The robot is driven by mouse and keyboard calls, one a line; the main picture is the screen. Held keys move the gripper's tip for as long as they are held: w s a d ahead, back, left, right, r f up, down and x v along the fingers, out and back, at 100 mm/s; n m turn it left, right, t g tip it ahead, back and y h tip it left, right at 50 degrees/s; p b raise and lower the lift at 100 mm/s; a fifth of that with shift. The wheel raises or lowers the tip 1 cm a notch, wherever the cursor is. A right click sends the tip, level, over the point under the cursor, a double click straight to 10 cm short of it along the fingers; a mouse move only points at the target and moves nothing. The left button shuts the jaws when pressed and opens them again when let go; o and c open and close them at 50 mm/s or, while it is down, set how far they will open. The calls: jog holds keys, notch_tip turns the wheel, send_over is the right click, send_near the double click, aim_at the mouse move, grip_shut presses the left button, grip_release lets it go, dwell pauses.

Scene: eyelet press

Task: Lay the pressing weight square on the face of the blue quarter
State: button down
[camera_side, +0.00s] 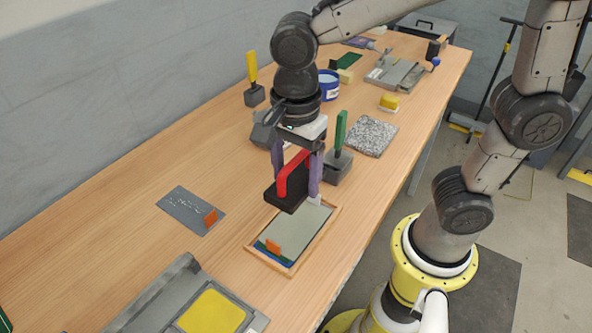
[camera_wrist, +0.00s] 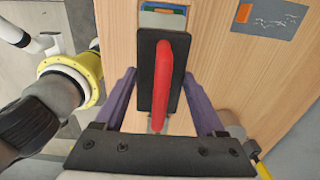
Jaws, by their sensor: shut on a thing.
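The pressing weight (camera_side: 287,196) is a black block with a red handle (camera_side: 294,174). My gripper (camera_side: 296,180), with purple fingers, is shut on it and holds it in the air over the far left part of a shallow wood-framed tray (camera_side: 320,237). In the wrist view the weight (camera_wrist: 145,80) looks long and upright between the fingers and hides much of the tray. A grey-green plate (camera_side: 300,230) covers most of the tray's inside. Blue (camera_side: 262,254) and green strips show at the tray's near end, beside an orange tab (camera_side: 273,246).
A grey plate with an orange tab (camera_side: 185,207) lies left of the tray. A grey stand with a yellow pad (camera_side: 212,313) is at the front. A green-handled block (camera_side: 338,168) stands close behind the gripper, and a speckled slab (camera_side: 371,136) lies farther back.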

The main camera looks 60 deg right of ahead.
send_over(296, 224)
jog(key=shift+a+f, duration=0.1)
jog(key=shift+f, duration=2.75)
jog(key=shift+f, duration=2.25)
dwell(1.2)
grip_release()
jog(key=shift+f, duration=0.1)
